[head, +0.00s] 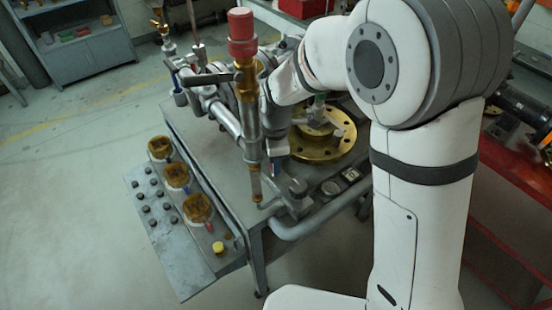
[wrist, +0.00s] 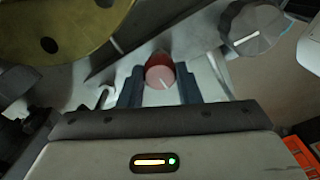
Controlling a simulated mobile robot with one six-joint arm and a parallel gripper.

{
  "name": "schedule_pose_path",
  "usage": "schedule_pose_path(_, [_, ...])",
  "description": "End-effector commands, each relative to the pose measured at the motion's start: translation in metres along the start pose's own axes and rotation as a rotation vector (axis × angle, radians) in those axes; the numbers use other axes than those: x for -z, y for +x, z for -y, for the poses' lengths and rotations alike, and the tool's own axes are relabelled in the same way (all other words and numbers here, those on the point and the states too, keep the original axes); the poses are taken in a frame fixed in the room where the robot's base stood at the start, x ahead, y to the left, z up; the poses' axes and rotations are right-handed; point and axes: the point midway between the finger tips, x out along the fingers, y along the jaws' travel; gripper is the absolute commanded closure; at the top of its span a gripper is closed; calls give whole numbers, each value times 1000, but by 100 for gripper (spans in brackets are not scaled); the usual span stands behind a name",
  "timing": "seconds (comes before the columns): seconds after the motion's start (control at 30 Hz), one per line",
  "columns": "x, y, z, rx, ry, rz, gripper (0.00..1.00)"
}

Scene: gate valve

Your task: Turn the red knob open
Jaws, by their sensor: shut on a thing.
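The red knob (wrist: 160,72) shows in the wrist view, just below the top middle. A short pale line marks its round pinkish end face and slants down to the right. My gripper (wrist: 159,86) has one dark finger on each side of the knob and is shut on it. In the head view my white arm reaches over the bench towards the brass flange, and the pipes and arm hide most of the gripper. I cannot make out the held knob there.
A grey faceted knob (wrist: 256,30) sits right of the red one, and a brass flange (wrist: 55,30) is at upper left. In the head view, a red-capped upright pipe (head: 242,32) stands before the arm. A panel with gauges (head: 198,208) juts out left; floor there is clear.

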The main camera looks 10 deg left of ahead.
Motion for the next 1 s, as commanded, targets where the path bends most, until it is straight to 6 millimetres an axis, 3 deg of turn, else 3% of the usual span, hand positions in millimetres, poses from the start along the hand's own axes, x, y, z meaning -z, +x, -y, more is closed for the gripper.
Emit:
schedule_pose_path(0.03, [1, 0, 0, 0, -1, -1, 92])
schedule_pose_path(0.07, [1, 0, 0, 0, -1, -1, 67])
schedule_pose_path(0.3, [0, 0, 0, 0, 0, 0, 48])
schedule_pose_path(0.63, [0, -8, 0, -2, 1, 0, 48])
schedule_pose_path(1.0, [0, -66, 0, -3, 1, 0, 48])
